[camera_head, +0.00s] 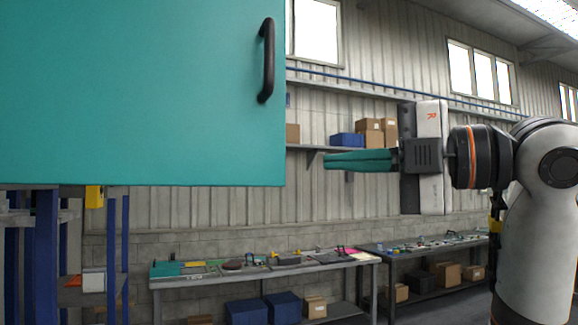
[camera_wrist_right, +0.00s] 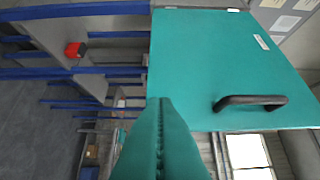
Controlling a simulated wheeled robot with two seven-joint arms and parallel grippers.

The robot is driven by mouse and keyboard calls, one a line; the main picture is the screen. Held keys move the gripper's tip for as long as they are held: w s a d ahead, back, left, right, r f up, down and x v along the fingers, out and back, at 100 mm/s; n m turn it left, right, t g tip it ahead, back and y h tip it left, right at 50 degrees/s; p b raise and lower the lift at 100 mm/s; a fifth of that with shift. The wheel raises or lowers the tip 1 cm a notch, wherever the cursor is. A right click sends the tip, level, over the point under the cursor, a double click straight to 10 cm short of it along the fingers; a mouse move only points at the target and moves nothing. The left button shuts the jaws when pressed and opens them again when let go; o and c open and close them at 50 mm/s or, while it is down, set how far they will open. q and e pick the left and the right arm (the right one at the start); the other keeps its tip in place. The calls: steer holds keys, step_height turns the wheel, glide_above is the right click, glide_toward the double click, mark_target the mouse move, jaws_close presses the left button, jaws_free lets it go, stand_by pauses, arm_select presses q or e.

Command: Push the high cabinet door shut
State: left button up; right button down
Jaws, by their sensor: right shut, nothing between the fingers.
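The teal cabinet door (camera_head: 140,95) fills the upper left of the head view, with a black bar handle (camera_head: 267,60) near its right edge. In the right wrist view the door (camera_wrist_right: 225,50) and its handle (camera_wrist_right: 250,102) lie beyond the fingers. How far it stands open I cannot tell. My right gripper (camera_head: 327,161) is shut and empty, with its teal fingers pointing left. In the head view it shows a little right of the door's lower right corner, with a gap between. Its fingers (camera_wrist_right: 159,102) also show in the right wrist view. My left gripper is out of view.
Blue rack posts (camera_head: 46,255) stand below the door at left. A workbench (camera_head: 265,270) with small items is at the back, and a second bench (camera_head: 425,245) is right of it. A wall shelf with brown boxes (camera_head: 369,133) hangs behind my right gripper.

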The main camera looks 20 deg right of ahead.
mark_target(242, 168)
steer(key=p+x, duration=0.1)
steer(key=x, duration=0.3)
steer(key=w+d+p+x, duration=0.1)
steer(key=p+x, duration=0.1)
steer(key=x, duration=0.2)
steer(key=w+d+p+x, duration=0.1)
steer(key=p+x, duration=0.1)
steer(key=x, duration=0.2)
steer(key=shift+w+a, duration=0.1)
steer(key=shift+w+f+p, duration=0.1)
steer(key=shift+w+p, duration=0.2)
steer(key=shift+w, duration=0.05)
